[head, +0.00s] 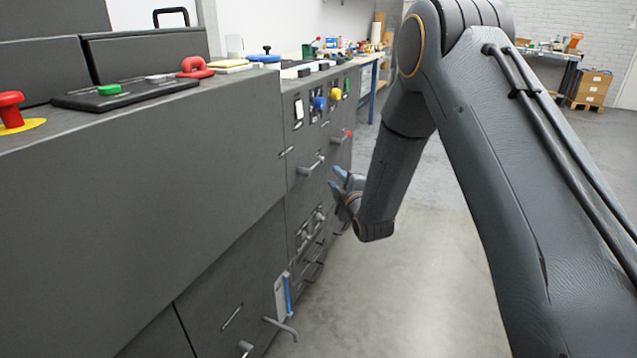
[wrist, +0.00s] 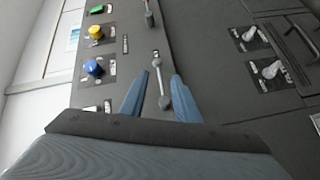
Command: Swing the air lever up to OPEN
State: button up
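A grey lever with rounded ends (head: 312,165) lies about level on the dark cabinet front. It also shows in the wrist view (wrist: 158,66). I take it for the air lever, but its label is too small to read. My gripper (head: 336,178) is open in front of the cabinet, just right of the lever in the head view. In the wrist view my two blue fingers (wrist: 160,76) stand apart, one on each side of the lever. I cannot tell whether either finger touches it.
A red-tipped lever (head: 346,136) sits close by on the same front. Blue (head: 319,103) and yellow (head: 335,95) knobs are above. Pale switches (wrist: 271,70) sit below. A bent grey handle (head: 283,328) juts out low.

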jog(key=w+a+n+t+y+b, duration=0.1)
jog(key=w+a+n+y+b, duration=0.1)
jog(key=w+a, duration=0.4)
jog(key=shift+w+a+f+n+t, duration=0.15)
jog(key=shift+w+f+n+t, duration=0.2)
jog(key=shift+w, duration=0.5)
grip_shut()
